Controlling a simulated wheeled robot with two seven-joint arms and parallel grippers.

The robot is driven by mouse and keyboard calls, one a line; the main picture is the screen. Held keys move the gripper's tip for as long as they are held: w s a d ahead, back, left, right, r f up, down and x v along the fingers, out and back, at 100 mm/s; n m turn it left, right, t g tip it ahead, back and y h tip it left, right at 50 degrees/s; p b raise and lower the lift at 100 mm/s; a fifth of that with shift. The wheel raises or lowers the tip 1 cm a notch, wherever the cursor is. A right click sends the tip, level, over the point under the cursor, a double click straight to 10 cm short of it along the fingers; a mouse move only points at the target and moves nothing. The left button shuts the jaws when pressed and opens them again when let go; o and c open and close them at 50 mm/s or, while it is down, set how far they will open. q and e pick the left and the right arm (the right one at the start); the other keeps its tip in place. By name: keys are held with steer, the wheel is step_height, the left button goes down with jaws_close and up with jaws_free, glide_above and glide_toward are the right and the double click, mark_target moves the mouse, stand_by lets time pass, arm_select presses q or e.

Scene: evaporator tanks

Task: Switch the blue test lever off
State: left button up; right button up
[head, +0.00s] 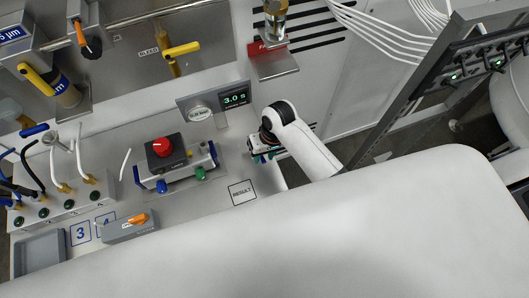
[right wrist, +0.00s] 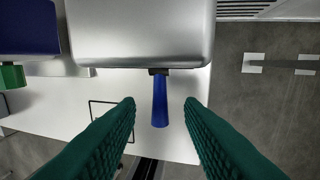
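The blue lever (right wrist: 160,100) shows in the right wrist view, pointing down the picture from a dark mount at the edge of a metal box (right wrist: 140,32). My right gripper (right wrist: 160,102) has its two green fingers apart, one on each side of the lever, with visible gaps and no clear contact. In the head view my right gripper (head: 262,156) is right of the red-knob unit and hides most of what lies under it. My left gripper is not in view.
A RESULT square (head: 242,192) is marked on the bench. A 3.0 s display (head: 235,98) stands behind. White tubes (head: 375,35) and a dark rack (head: 410,85) are at the right.

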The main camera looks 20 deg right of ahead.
jaws_close()
steer(key=shift+s+f+t, duration=0.3)
steer(key=shift+s+t, duration=0.05)
steer(key=shift+t, duration=0.45)
steer(key=shift+s+f+t, duration=0.15)
steer(key=shift+f+t, duration=0.2)
steer(key=shift+t, duration=0.55)
steer(key=shift+f+n+t, duration=0.25)
steer(key=shift+n+t, duration=0.05)
steer(key=shift+t, duration=0.5)
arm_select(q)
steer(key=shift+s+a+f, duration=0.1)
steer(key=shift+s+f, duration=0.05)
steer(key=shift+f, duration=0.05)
arm_select(e)
jaws_free()
